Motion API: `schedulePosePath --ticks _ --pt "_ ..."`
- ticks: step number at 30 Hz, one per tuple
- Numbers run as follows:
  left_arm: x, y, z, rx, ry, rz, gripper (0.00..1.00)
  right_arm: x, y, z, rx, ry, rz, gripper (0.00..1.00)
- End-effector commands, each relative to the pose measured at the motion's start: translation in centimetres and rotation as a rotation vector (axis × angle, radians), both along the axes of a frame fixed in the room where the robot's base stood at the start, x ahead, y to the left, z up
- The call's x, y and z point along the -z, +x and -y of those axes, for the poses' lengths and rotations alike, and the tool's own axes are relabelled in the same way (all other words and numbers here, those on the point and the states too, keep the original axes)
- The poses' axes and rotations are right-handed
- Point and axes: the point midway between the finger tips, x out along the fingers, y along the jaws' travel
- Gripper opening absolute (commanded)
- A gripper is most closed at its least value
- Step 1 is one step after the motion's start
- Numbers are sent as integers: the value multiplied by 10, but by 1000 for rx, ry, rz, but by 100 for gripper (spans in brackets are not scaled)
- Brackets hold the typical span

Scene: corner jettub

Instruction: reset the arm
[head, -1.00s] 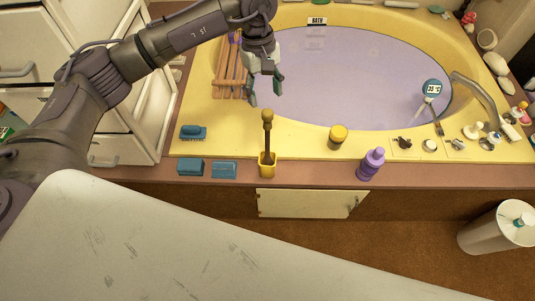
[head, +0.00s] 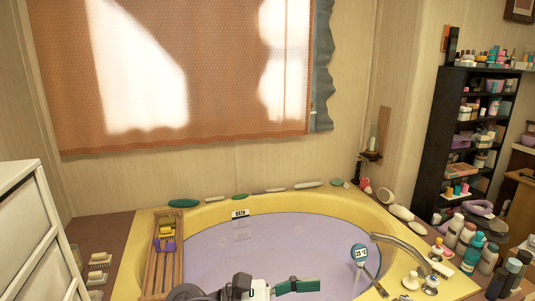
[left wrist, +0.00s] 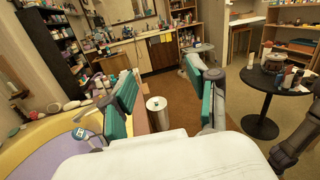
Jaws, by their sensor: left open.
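My left gripper (head: 274,289) shows at the bottom edge of the head view, over the near part of the tub. One teal finger pad lies almost level there, and the rest is cut off. In the left wrist view my left gripper (left wrist: 162,78) has its two teal-padded fingers wide apart with nothing between them. Past them lie the floor and a white bin (left wrist: 158,110). My right gripper is in neither current view.
The yellow-rimmed tub (head: 207,213) holds lilac water with a thermometer (head: 360,252) near the tap (head: 400,250). A wooden rack (head: 162,270) sits on its left side. White drawers (head: 30,235) stand at left. A dark shelf (head: 453,150) and several bottles (head: 470,243) are at right.

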Motion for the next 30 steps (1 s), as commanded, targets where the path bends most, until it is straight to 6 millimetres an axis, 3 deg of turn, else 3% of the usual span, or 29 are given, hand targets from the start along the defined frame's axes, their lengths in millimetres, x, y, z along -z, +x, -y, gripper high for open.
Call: schedulePosePath --ticks 1,4,8,11,14,18,21,23,24,30 --pt "-17 3 -4 -74 -150 -141 60 0 0 0 0 0 0 82" --pt "-43 25 -30 -231 -437 -435 60 0 0 0 0 0 0 82" --pt "-38 55 -88 -435 -787 -844 60 0 0 0 0 0 0 82" --pt "-3 69 -139 -600 -1043 -1165 60 0 0 0 0 0 0 82" --pt "52 64 -189 -777 -1286 -1479 60 0 0 0 0 0 0 82" --pt "134 25 -238 -1028 -1576 -1855 60 0 0 0 0 0 1 82" --pt "181 -16 -258 -1200 -1735 -2060 60 0 0 0 0 0 0 82" --pt "202 -40 -265 -1294 -1808 -2151 60 0 0 0 0 0 1 82" --pt "213 -56 -268 1320 1807 2152 60 0 0 0 0 1 1 82" --pt "251 -127 -277 1275 1579 1880 60 0 0 0 0 1 0 82"
